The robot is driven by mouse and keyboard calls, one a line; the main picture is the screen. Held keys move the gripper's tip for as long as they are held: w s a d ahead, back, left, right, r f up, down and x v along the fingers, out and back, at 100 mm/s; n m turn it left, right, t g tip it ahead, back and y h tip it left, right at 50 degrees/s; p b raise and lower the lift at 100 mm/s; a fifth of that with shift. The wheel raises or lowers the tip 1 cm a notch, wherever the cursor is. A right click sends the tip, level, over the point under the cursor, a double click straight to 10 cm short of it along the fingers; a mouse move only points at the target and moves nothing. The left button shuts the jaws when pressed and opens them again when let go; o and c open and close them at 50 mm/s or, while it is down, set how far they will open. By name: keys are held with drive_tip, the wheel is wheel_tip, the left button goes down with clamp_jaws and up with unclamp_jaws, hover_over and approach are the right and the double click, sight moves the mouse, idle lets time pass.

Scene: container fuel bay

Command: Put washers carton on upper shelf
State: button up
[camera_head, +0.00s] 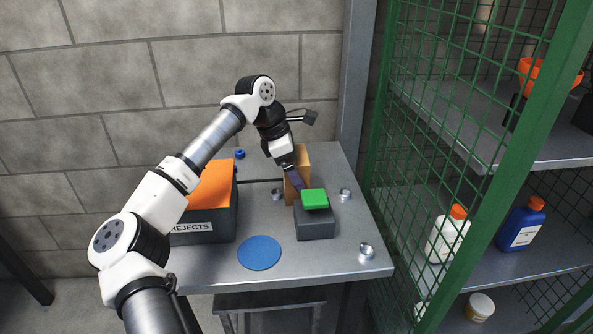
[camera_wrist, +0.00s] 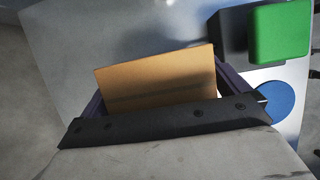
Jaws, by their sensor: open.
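A tan carton (camera_head: 298,160), with no readable label, stands upright on the grey table (camera_head: 330,262), behind a dark grey box. It also shows in the wrist view (camera_wrist: 155,78). My gripper (camera_head: 295,181) is open and reaches down at the carton. In the wrist view its dark fingers lie on either side of the carton; contact cannot be told. Part of the carton is hidden behind the gripper. The upper shelf (camera_head: 470,122) is in the green mesh cage at the right, with an orange funnel (camera_head: 545,72) on it.
A green block (camera_head: 314,198) sits on the dark grey box (camera_head: 315,226), close to my gripper. An orange-topped rejects bin (camera_head: 205,220), a blue disc (camera_head: 259,252) and several metal pieces share the table. The green mesh (camera_head: 465,190) stands between table and shelves. Bottles occupy the lower shelf (camera_head: 485,268).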

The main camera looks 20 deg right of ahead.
drive_tip(key=v, duration=1.1)
